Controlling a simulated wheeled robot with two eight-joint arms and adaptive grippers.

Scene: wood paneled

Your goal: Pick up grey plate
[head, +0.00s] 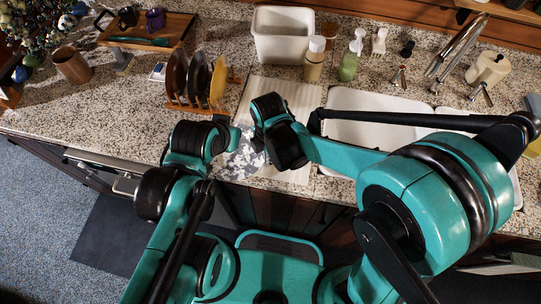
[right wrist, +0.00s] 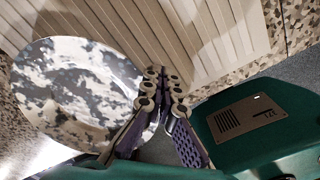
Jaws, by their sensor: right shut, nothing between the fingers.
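The grey plate (head: 243,161) has a mottled grey-and-white pattern and lies near the counter's front edge, partly hidden by my arms in the head view. In the right wrist view the plate (right wrist: 75,85) shows large on the left. My right gripper (right wrist: 161,82) is shut and empty, with its fingertips at the plate's right rim in that view; I cannot tell if they touch it. In the head view my right wrist hides its fingertips. My left arm reaches in left of the plate, and its gripper's fingers cannot be made out.
A ridged pale board (head: 285,92) lies beside the plate, left of the white sink (head: 365,135). A rack with several upright plates (head: 198,80) stands behind my left arm. A white bin (head: 283,38), a capped bottle (head: 314,62) and a green bottle (head: 348,67) stand at the back.

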